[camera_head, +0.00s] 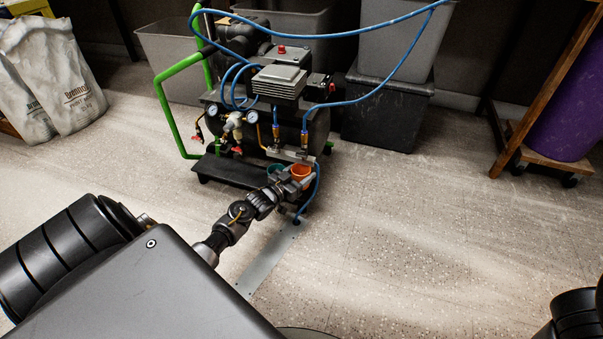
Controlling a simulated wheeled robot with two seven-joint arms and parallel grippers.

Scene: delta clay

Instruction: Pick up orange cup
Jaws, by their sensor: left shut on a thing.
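The orange cup (301,172) is at the front right of the compressor's black base, small in the head view. My left gripper (292,179) reaches it from the lower left and is shut on it; the fingers hide part of its near side. I cannot tell whether the cup is lifted off the surface under it. A teal cup (275,170) stands just left of it, partly hidden by the gripper. My right gripper is out of view; only a dark part of my body shows at the lower right.
The compressor (283,82) with its green handle (166,104) and looping blue hoses (374,94) stands right behind the cups. Grey and black bins (388,112) stand behind. White sacks (62,75) are at the left, a purple roll (570,100) at the right. The floor (430,220) at centre right is clear.

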